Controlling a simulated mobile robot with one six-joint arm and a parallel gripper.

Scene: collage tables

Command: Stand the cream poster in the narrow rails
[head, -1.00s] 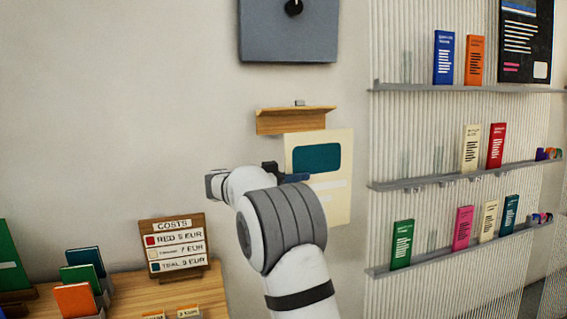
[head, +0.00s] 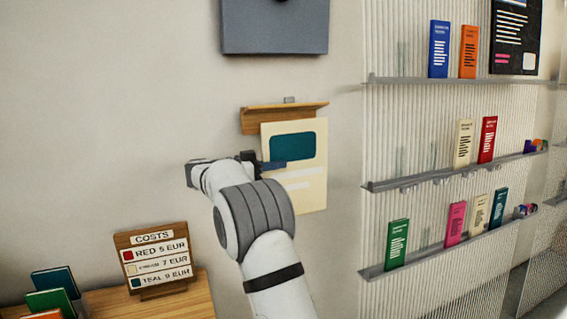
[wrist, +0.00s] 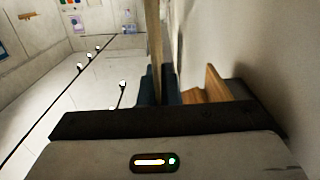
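The cream poster (head: 308,198), with a teal block and pale bars, hangs upright in front of the wall in the head view. In the wrist view it shows edge-on as a thin strip (wrist: 154,35). My gripper (head: 274,166) is at its left edge, and in the wrist view the dark blue fingers (wrist: 157,88) are closed on both sides of the strip. A wooden wall ledge (head: 285,117) is at the poster's top in the head view; I cannot tell whether they touch. No narrow rails can be made out for certain.
A grey panel (head: 275,30) is on the wall above. To the right, a ribbed wall has ledges (head: 430,186) with several coloured cards. At lower left, a wooden table (head: 190,300) bears a costs sign (head: 154,258) and coloured cards. In the wrist view, a wooden piece (wrist: 215,85) is close to the fingers' right.

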